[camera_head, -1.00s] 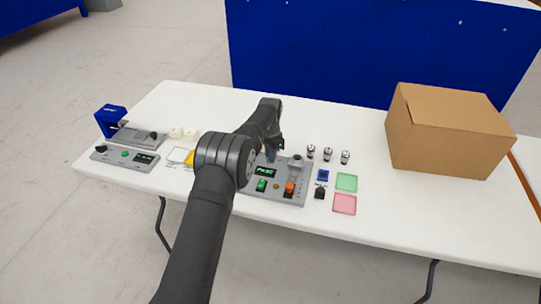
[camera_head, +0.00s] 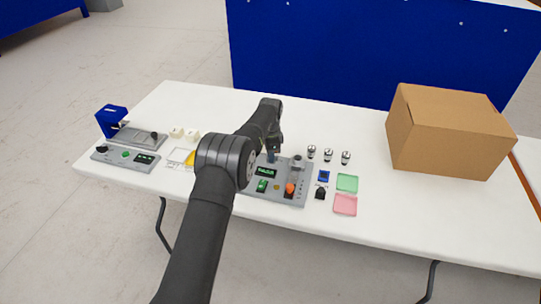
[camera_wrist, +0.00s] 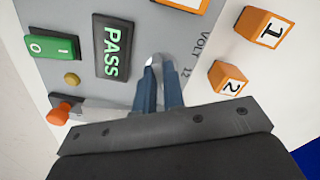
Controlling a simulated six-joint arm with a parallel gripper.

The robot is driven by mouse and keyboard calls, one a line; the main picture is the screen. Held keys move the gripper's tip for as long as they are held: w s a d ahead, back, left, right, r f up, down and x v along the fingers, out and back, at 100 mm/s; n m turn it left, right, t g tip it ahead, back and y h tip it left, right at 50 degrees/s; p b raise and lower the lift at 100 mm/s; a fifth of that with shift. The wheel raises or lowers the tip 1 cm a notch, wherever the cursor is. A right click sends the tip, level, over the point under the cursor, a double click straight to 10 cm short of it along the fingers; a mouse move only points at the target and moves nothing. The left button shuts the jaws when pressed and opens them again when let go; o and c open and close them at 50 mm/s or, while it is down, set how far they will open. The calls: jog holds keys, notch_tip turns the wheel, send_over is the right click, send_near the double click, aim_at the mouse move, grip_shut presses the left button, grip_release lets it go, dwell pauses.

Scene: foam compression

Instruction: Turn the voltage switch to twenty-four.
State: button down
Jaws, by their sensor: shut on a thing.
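The grey tester panel (camera_head: 302,170) sits on the table with a display, a green rocker switch and an orange knob. My gripper (camera_head: 271,157) is down at the panel's far edge, beside the display. In the wrist view my gripper's blue fingers (camera_wrist: 160,85) are close together, shut on the voltage switch, which they mostly hide; a pale metallic bit shows at the tips. The print "VOLT" and "12" (camera_wrist: 193,60) lies just right of the fingers. The switch's pointing direction cannot be told. The display (camera_wrist: 113,47) reads PASS in green.
The green rocker switch (camera_wrist: 50,48), a small yellow button (camera_wrist: 72,79) and an orange knob (camera_wrist: 62,113) lie left of the fingers. Orange blocks marked 1 (camera_wrist: 264,27) and 2 (camera_wrist: 228,78) stand to the right. A cardboard box (camera_head: 445,135) stands at the table's right.

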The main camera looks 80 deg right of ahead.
jog(key=shift+d+r, duration=0.1)
jog(key=shift+r, duration=0.05)
jog(key=c, duration=1.5)
grip_release()
notch_tip(320, 180, up, 17)
jog(key=shift+r, duration=0.15)
notch_tip(320, 180, down, 18)
jog(key=shift+r, duration=0.2)
jog(key=shift+r, duration=0.1)
